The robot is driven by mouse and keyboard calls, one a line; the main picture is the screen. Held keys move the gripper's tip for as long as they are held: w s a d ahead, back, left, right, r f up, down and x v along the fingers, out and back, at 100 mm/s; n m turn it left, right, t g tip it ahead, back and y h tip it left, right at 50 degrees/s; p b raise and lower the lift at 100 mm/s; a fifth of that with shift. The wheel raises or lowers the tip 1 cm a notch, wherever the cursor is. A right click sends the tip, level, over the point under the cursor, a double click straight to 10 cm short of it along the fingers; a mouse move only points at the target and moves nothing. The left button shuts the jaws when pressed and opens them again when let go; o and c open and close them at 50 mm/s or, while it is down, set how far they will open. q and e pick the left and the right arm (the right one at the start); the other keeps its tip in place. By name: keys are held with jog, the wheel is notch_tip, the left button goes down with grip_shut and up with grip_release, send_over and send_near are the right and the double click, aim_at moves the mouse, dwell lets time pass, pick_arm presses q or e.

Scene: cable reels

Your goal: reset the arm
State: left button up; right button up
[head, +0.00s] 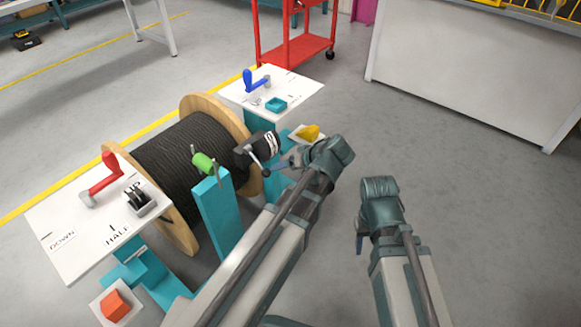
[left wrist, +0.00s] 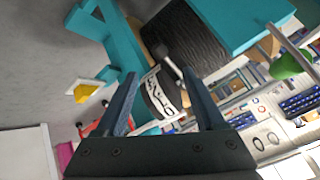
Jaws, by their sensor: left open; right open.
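My left gripper (head: 274,167) is at the near right end of the cable reel, close to a black cylinder with white markings (head: 262,145). In the left wrist view its two fingers (left wrist: 163,102) are spread apart, and the cylinder (left wrist: 160,96) shows beyond and between them. I cannot tell whether they touch it. My right gripper (head: 360,243) hangs low on the right over bare floor. It is small and partly hidden by its wrist, open, with nothing seen in it.
The black cable reel (head: 190,145) with wooden flanges stands on a teal frame (head: 217,215). White panels with a red crank (head: 101,182) and a blue crank (head: 254,83) flank it. A red cart (head: 293,52) and grey cabinet (head: 465,75) stand behind. Floor at right is clear.

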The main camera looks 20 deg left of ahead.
dwell(0.5)
pick_arm(q)
jog(key=s+d+f+m+g+h, duration=0.2)
jog(key=s+d+f+m+h, duration=0.1)
jog(key=s+d+m, duration=0.3)
jog(key=s+d+f+m+g+h, duration=0.1)
jog(key=s+d+f+m+h, duration=0.25)
jog(key=s+d, duration=0.5)
notch_tip(320, 180, up, 36)
jog(key=m+p, duration=0.1)
jog(key=p, duration=3.4)
jog(key=shift+s+d+f, duration=0.25)
jog(key=shift+s+d, duration=0.05)
jog(key=shift+h, duration=0.25)
